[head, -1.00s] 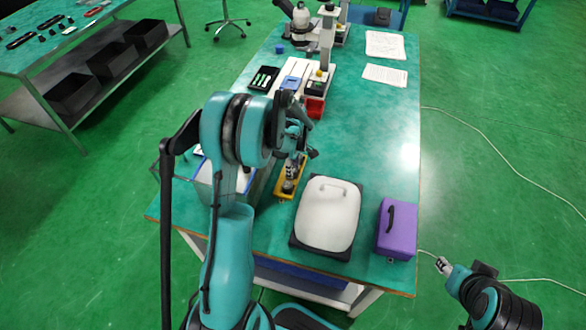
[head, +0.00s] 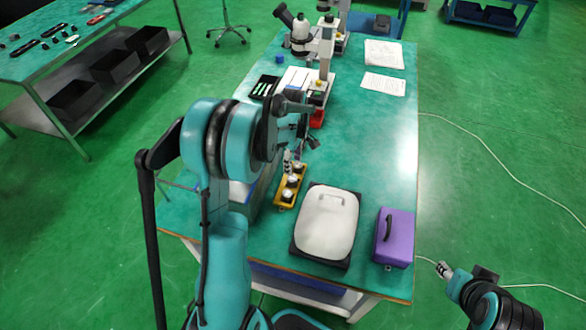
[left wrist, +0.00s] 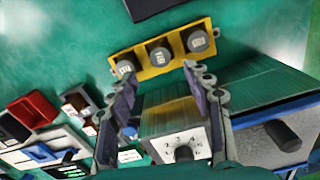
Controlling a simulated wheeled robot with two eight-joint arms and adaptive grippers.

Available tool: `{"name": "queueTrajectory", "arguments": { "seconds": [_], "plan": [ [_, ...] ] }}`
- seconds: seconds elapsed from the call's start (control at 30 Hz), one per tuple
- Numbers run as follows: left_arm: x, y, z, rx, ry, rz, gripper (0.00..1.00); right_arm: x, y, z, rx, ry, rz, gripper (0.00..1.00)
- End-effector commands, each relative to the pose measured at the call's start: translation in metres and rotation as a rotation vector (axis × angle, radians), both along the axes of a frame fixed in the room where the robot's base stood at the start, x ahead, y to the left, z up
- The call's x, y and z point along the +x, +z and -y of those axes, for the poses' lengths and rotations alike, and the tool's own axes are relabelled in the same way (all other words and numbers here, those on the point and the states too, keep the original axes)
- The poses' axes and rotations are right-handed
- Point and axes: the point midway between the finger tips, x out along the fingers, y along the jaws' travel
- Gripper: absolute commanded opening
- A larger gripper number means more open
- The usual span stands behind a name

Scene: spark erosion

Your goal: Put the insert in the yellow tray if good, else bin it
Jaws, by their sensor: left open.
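The yellow tray (head: 283,204) lies on the green table, left of the white-lidded box. In the left wrist view the yellow tray (left wrist: 178,44) holds three dark round pieces with pale, marked tops, one in each place: left (left wrist: 124,68), middle (left wrist: 160,57) and right (left wrist: 197,41). I cannot read the marks. My left gripper (head: 300,155) is just beyond the tray's far end. In its wrist view the left gripper (left wrist: 160,82) has its fingers spread, with nothing between the tips. A red bin (head: 317,118) stands farther back. My right gripper (head: 444,269) is off the table's right side, too small to judge.
A white-lidded box (head: 326,222) and a purple case (head: 395,238) stand at the near right. A ribbed box with a numbered dial (left wrist: 182,145) is close below my left fingers. A microscope (head: 325,50) stands at the back. The table's right side is mostly clear.

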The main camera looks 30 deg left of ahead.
Motion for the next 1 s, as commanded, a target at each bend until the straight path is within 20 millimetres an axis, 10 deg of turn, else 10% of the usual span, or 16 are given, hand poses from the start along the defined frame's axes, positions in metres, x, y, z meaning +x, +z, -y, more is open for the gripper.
{"name": "queueTrajectory", "arguments": {
  "seconds": [0.43,0.7,1.0],
  "plan": [
    [-0.018,0.068,0.026,0.026,-0.2,0.07,0.51,0.0,0.008,0.0,0.0,0.0,0.0,0.4],
    [-0.084,0.133,0.089,0.152,-0.764,0.256,0.51,0.0,0.008,0.0,0.0,0.0,0.0,0.4],
    [-0.162,0.147,0.139,0.379,-1.348,0.418,0.51,0.0,0.008,0.0,0.0,0.0,0.0,0.4]
  ]
}}
